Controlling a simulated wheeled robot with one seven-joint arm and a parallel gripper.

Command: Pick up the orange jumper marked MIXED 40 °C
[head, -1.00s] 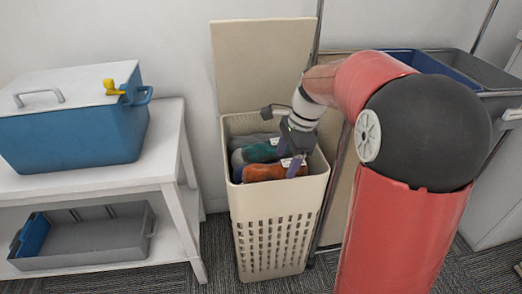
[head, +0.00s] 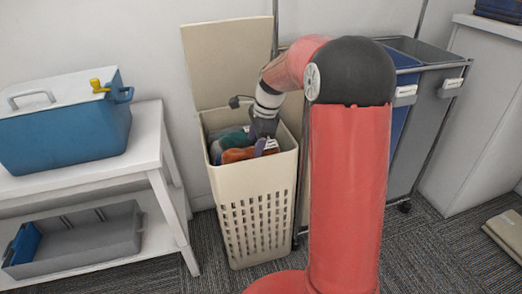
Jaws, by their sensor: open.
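The orange jumper (head: 236,155) lies near the front of the tall cream laundry basket (head: 248,182), on top of other clothes. A small white label shows at its right side, too small to read. A teal garment (head: 231,140) lies just behind it, and a grey one (head: 216,151) is at its left. My gripper (head: 263,146) points down into the basket at the jumper's right end, by the label. Its jaws are open. The fingertips are partly hidden, and I cannot tell whether they touch the cloth.
The basket's lid (head: 229,62) stands open against the wall. A white shelf unit (head: 150,140) at left holds a blue box (head: 62,128) and a grey tray (head: 85,240). Blue and grey bins (head: 425,110) stand at right.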

